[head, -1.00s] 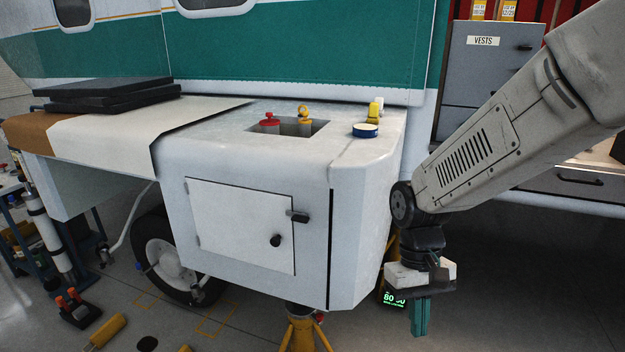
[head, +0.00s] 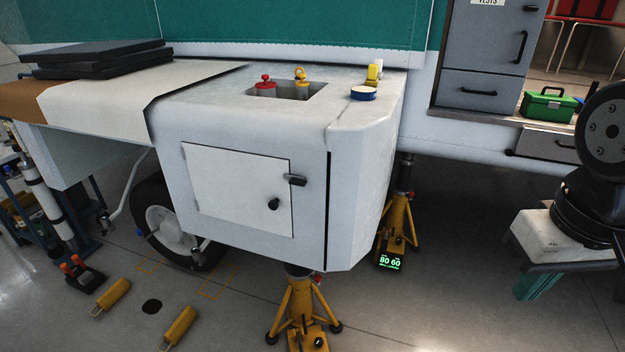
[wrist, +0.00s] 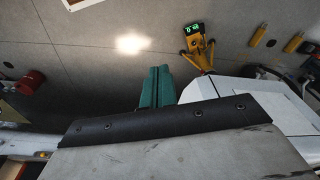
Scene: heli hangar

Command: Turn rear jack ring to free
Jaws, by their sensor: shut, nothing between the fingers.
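Two yellow tripod jacks stand under the white-and-green helicopter body in the head view. One jack (head: 300,308) is in front, under the white box-shaped section, with a small red part near its top. The other jack (head: 397,222) is farther back on the right, with a dark upper column and a green lit display (head: 390,262) at its foot. A yellow jack with a lit display (wrist: 197,46) also shows in the wrist view, ahead and right of the fingers. I cannot make out a ring's setting. My gripper (head: 537,286), with teal fingers, is shut and empty, well right of both jacks.
The white section (head: 240,130) with its hatch door overhangs the front jack. Yellow chocks (head: 180,327) lie on the floor at left by the wheel (head: 170,230). A green toolbox (head: 548,106) sits on a ledge at right. Floor between the back jack and my gripper is clear.

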